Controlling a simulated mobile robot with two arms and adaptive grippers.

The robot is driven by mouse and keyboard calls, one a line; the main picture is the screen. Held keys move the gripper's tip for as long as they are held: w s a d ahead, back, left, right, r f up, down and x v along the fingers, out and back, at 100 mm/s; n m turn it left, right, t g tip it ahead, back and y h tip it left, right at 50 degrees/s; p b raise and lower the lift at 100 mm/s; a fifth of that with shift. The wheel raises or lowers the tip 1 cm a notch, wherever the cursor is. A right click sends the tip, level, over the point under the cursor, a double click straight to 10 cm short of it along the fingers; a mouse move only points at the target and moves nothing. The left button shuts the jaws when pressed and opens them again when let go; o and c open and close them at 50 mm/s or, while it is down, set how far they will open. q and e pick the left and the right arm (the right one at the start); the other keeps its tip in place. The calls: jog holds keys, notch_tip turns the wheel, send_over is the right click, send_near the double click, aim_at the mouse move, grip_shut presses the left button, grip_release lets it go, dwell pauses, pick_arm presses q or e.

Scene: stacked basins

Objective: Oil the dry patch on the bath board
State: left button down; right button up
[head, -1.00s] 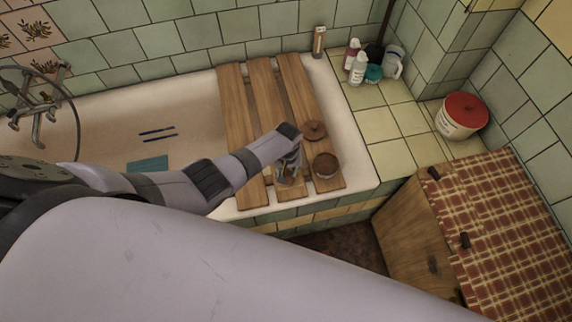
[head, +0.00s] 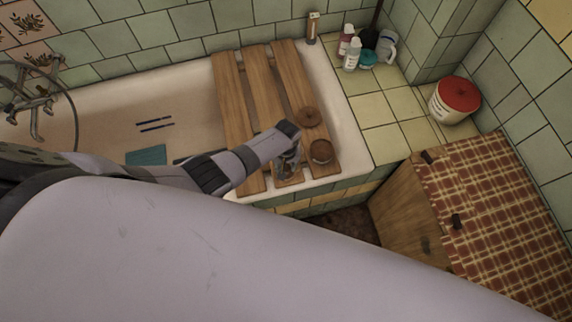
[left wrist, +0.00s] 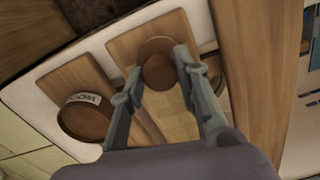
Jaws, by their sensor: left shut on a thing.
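The slatted wooden bath board (head: 229,95) lies across the tub. My left gripper (head: 287,165) is low over the front end of its middle slat. In the left wrist view my left gripper (left wrist: 160,70) is shut on a round brown pad (left wrist: 158,62), which seems to touch the slat. A paler, dry-looking patch (left wrist: 178,127) shows on that slat between the fingers; the palm hides part of it. An open round tin (head: 321,151) with a label stands on the right slat; the left wrist view shows it (left wrist: 86,117). A round brown lid (head: 307,117) lies behind it. My right gripper is out of view.
Bottles (head: 352,54) and a jug (head: 387,46) stand on the tiled ledge. A red-lidded tub (head: 455,99) is further right. A cabinet with a checked cloth (head: 495,200) stands at right. A teal cloth (head: 146,155) lies in the bathtub.

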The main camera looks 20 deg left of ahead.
pick_arm(q)
notch_tip(320, 180, up, 7)
jog(key=p, duration=0.6)
jog(key=shift+f, duration=0.2)
jog(key=shift+w, duration=0.1)
